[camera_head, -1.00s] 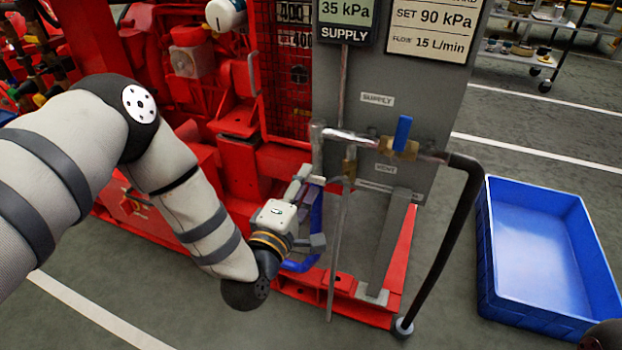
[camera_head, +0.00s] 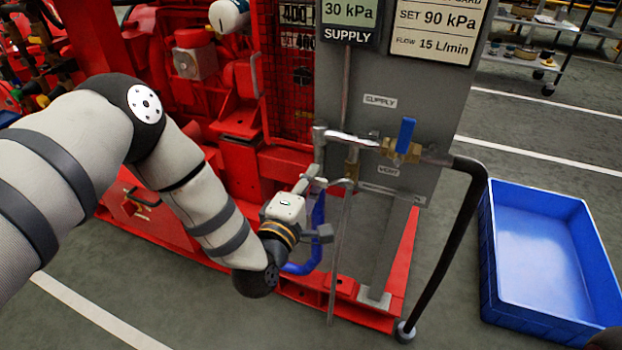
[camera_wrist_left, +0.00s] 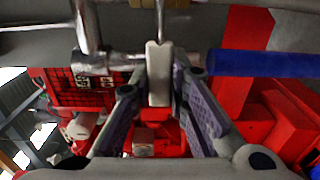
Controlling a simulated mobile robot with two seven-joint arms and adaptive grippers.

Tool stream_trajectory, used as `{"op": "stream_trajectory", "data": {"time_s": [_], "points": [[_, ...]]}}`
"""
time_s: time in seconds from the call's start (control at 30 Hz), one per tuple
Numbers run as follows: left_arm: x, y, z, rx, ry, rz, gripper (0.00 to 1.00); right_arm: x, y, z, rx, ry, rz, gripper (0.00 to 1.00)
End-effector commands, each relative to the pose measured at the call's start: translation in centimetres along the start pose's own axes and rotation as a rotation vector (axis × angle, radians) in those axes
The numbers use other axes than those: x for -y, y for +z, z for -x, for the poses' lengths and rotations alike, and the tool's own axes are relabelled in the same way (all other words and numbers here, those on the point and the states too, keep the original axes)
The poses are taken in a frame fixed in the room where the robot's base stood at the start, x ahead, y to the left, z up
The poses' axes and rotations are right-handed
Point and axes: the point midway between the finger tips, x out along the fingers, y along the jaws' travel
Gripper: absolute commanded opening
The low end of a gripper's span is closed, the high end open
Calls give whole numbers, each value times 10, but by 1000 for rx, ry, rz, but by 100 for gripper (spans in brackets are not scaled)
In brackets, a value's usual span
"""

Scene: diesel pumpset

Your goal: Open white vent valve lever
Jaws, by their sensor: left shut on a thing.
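The white vent valve lever (camera_wrist_left: 159,75) stands between the two fingers of my left gripper (camera_wrist_left: 159,92) in the left wrist view. The fingers are closed in on it. In the head view my left gripper (camera_head: 316,183) is at the lower pipework, left of the VENT label (camera_head: 387,171), and the lever is mostly hidden there. The supply display (camera_head: 348,14) reads 30 kPa. My right gripper is not in view.
A blue-handled valve (camera_head: 404,138) sits on the supply pipe, its handle upright. A blue hose (camera_head: 317,235) hangs by my gripper. A black hose (camera_head: 445,255) runs down to the floor. A blue bin (camera_head: 545,260) stands at right. Red machinery (camera_head: 240,150) is behind my arm.

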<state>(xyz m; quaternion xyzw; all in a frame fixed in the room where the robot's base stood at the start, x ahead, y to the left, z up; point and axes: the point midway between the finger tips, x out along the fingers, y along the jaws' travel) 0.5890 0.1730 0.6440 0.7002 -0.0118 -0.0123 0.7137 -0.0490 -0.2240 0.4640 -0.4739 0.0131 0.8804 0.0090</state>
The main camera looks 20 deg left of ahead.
Motion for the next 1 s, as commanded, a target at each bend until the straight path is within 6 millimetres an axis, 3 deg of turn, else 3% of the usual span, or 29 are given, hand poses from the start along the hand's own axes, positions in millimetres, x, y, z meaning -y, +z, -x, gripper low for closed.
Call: {"op": "stream_trajectory", "data": {"time_s": [0.27,1.0], "points": [[13,0,0,-2,-2,146,0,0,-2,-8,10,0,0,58],[56,21,1,-4,-3,842,0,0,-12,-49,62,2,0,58]]}}
